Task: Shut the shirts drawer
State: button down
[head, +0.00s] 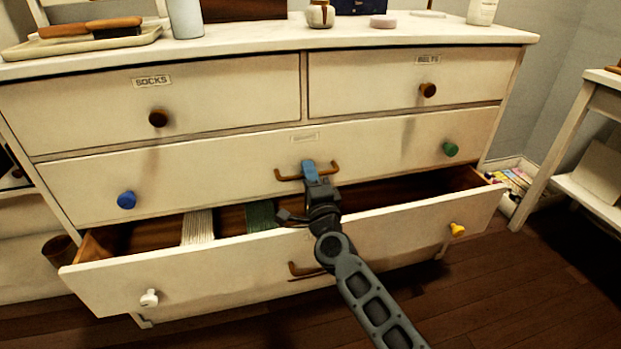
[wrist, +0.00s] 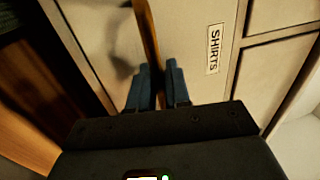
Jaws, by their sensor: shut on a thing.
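The shirts drawer (head: 225,175) is the wide middle drawer of a white dresser, with a blue knob, a green knob and a wooden bar handle (head: 289,178). Its front looks close to flush with the drawers above; a small gap is hard to judge. Its SHIRTS label (wrist: 214,50) reads clearly in the wrist view. My gripper (head: 311,170) is at the middle of this handle. In the wrist view its blue fingers (wrist: 158,82) are shut on the handle (wrist: 147,35), one on each side. The fingers hide part of the bar.
The bottom drawer (head: 215,270) stands open below my gripper, with folded white (head: 198,227) and green (head: 260,216) cloth inside. The socks drawer (head: 215,95) and the small top right drawer (head: 370,85) are closed. A white table (head: 565,150) stands at right.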

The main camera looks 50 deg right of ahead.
jog(key=shift+w, duration=0.1)
jog(key=c, duration=1.2)
grip_release()
jog(key=shift+c, duration=0.2)
jog(key=p+v, duration=0.1)
jog(key=v, duration=0.6)
jog(key=shift+s+a, duration=0.25)
jog(key=shift+s, duration=0.1)
jog(key=shift+f, duration=0.1)
